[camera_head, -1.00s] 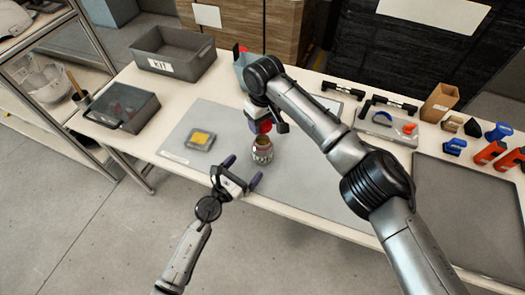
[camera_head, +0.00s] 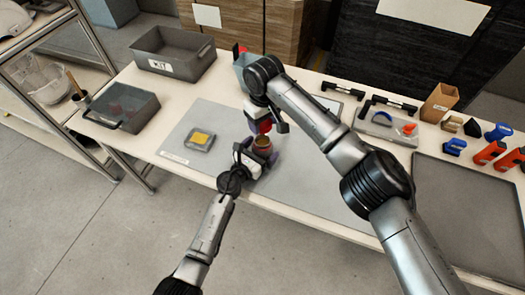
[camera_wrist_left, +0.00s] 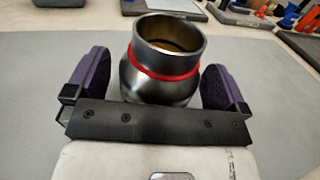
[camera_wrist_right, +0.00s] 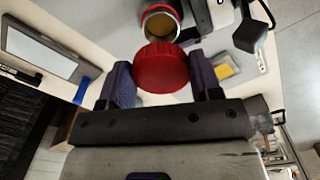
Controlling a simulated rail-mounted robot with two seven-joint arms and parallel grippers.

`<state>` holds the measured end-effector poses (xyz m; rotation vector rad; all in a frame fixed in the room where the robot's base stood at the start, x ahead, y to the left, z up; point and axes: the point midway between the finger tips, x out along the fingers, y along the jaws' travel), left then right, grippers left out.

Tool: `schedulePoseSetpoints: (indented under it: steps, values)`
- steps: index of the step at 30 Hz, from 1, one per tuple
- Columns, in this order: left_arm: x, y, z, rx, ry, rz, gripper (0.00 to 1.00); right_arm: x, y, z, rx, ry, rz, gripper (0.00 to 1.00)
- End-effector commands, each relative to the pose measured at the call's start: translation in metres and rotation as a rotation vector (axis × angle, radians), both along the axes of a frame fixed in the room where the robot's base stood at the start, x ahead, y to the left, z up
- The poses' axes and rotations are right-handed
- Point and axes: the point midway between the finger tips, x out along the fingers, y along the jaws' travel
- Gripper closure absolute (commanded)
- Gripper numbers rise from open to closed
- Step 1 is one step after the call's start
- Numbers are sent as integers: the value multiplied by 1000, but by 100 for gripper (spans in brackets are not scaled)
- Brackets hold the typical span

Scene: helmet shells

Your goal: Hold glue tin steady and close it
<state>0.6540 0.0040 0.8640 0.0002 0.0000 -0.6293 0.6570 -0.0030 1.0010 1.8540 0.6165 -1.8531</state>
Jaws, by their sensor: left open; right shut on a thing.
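The glue tin (camera_head: 262,145) stands upright and uncapped on the grey mat. The left wrist view shows it as a metal tin (camera_wrist_left: 165,65) with a red ring at the neck and an open mouth. My left gripper (camera_head: 258,160) is open around the tin, with purple fingers (camera_wrist_left: 152,85) on both sides and gaps visible. My right gripper (camera_head: 266,126) is shut on the red cap (camera_wrist_right: 161,68) and holds it above and just behind the tin. The tin's open mouth also shows in the right wrist view (camera_wrist_right: 160,23).
A grey dish with a yellow pad (camera_head: 199,139) lies left on the mat (camera_head: 185,158). A grey KIT bin (camera_head: 175,52) and a lidded grey box (camera_head: 122,105) stand further left. A dark tray (camera_head: 470,215) and several tools are at the right.

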Motion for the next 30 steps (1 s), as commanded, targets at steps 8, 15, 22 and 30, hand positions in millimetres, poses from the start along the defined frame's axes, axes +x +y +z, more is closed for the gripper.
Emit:
schedulePoseSetpoints:
  steps: [8,15,22,30]
  values:
    - [0,0,0,0,0,0,13,0,0,0,0,0,0,67]
    - [0,0,0,0,0,1,36,0,0,0,0,0,0,67]
    - [0,0,0,0,0,1,58,0,0,0,0,0,0,67]
    - [0,1,0,0,0,1,69,0,0,-3,0,1,0,67]
